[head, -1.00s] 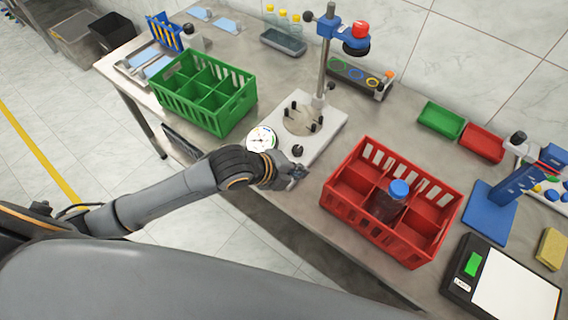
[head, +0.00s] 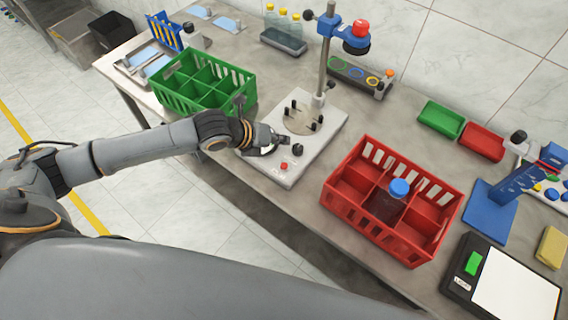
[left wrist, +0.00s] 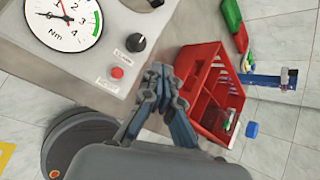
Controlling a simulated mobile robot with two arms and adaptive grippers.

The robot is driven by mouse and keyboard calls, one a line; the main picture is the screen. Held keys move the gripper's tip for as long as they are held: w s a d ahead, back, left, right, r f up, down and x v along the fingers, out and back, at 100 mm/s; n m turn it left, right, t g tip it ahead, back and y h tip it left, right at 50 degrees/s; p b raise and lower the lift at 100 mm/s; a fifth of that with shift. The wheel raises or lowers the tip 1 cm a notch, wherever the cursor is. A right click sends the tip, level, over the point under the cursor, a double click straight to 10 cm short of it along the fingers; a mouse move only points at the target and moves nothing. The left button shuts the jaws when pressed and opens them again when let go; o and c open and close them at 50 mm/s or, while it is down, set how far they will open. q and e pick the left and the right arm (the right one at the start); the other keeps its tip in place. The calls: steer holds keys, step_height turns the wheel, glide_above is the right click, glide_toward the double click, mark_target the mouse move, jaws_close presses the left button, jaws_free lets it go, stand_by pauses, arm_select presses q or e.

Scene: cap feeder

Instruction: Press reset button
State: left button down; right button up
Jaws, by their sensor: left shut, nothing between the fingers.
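A small red button (head: 284,166) sits on the front of the pale base (head: 312,150) of the capping stand. It also shows in the left wrist view (left wrist: 117,72), beside a black knob (left wrist: 135,42) and a round Nm dial (left wrist: 62,20). My left gripper (head: 277,142) is over the base's left front, up-left of the button in the head view. It hides the dial there. In the left wrist view its fingers (left wrist: 158,76) are together and empty, to the right of the button and apart from it in the picture. My right gripper is not in view.
A red crate (head: 335,209) with a blue-capped bottle (head: 390,200) stands right of the base. A green crate (head: 208,118) stands to its left. The stand's post (head: 324,70) rises behind the base. The bench strip between base and red crate is clear.

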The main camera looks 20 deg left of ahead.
arm_select(q)
steer(key=b, duration=0.7)
glide_above(281, 167)
step_height(281, 167, down, 7)
steer(key=shift+w+f+b, duration=0.1)
steer(key=shift+f+b, duration=0.2)
steer(key=shift+f, duration=0.55)
steer(key=shift+f, duration=0.15)
steer(key=shift+f, duration=0.25)
steer(key=shift+f, duration=0.5)
stand_by(0.8)
stand_by(0.4)
steer(key=shift+r+p, duration=0.7)
steer(key=shift+r, duration=0.2)
